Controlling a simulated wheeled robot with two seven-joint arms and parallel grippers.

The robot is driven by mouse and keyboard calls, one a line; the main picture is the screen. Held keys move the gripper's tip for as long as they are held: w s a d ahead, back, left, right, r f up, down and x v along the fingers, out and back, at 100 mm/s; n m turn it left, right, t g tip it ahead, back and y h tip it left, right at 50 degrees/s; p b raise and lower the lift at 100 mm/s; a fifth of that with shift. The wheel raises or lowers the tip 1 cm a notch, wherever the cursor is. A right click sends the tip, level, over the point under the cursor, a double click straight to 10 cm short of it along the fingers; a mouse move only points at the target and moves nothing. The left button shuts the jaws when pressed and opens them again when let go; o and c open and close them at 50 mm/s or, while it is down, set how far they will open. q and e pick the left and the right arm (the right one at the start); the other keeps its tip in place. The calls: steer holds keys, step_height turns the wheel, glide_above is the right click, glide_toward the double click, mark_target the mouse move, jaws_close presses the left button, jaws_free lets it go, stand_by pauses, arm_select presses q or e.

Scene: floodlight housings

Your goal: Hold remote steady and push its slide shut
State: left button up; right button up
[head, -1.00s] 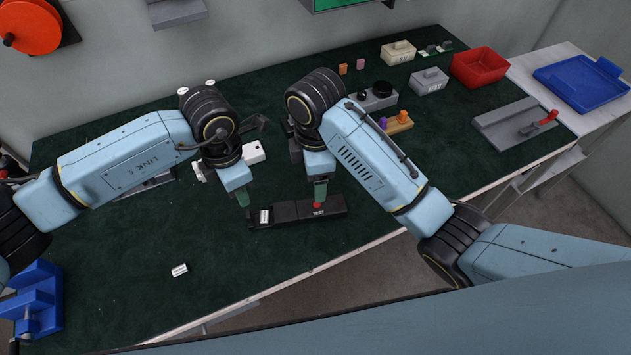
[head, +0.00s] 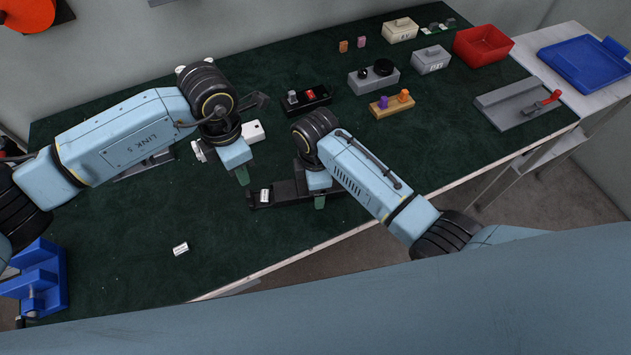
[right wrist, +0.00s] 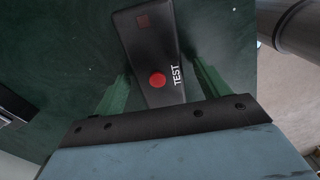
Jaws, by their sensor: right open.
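The remote (head: 290,193) is a long black body lying on the dark green table top. In the right wrist view the remote (right wrist: 146,50) shows a red round button, a dark red square and the word TEST. My right gripper (right wrist: 160,88) is open, with its green fingers on either side of the button end. In the head view my right gripper (head: 320,201) covers that end. My left gripper (head: 242,175) is at the remote's left end; only one fingertip shows, and contact is unclear.
A white block (head: 252,132) lies behind my left gripper. A black box with switches (head: 307,99) and a grey box with a knob (head: 374,79) stand farther back. A small white piece (head: 181,249) lies front left. The table's front edge is close to the remote.

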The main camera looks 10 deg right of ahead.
steer(key=c, duration=0.3)
stand_by(0.5)
steer(key=c, duration=0.8)
steer(key=shift+c, duration=0.2)
stand_by(0.5)
